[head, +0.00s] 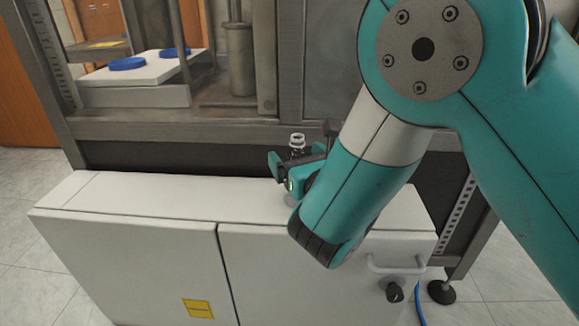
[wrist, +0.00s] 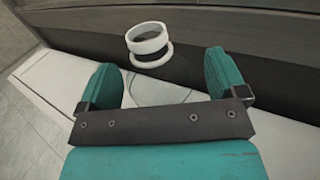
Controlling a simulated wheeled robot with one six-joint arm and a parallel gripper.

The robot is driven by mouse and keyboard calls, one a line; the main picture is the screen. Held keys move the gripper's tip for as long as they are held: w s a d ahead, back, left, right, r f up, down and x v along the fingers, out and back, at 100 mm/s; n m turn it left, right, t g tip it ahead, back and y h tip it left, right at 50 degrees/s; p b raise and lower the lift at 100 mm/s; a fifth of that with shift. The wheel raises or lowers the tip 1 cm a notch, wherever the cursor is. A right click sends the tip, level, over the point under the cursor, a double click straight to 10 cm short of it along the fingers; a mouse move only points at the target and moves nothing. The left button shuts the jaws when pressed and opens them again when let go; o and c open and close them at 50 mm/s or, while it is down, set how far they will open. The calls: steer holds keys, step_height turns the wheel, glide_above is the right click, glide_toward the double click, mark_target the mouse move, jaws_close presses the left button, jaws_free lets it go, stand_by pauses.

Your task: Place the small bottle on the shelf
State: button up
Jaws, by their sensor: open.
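The small bottle (head: 297,142) stands upright on top of the white cabinet (head: 150,195), close to the dark panel behind. In the head view only its pale ringed neck and dark upper part show; my gripper hides most of the rest. In the wrist view the bottle's white neck (wrist: 148,42) is just ahead of my fingers, and its clear body sits between and beyond them. My gripper (head: 293,165) is open, with one teal finger on each side of the bottle. It also shows in the wrist view (wrist: 165,85). I cannot tell whether either finger touches the bottle.
A metal-framed machine (head: 180,128) stands behind the cabinet, with a white block (head: 135,95) carrying two blue caps (head: 127,64) inside. The cabinet front has a handle (head: 395,265) and a black knob (head: 394,292). The cabinet top left of my gripper is clear.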

steer(key=c, duration=1)
steer(key=shift+c, duration=0.4)
steer(key=shift+r, duration=0.1)
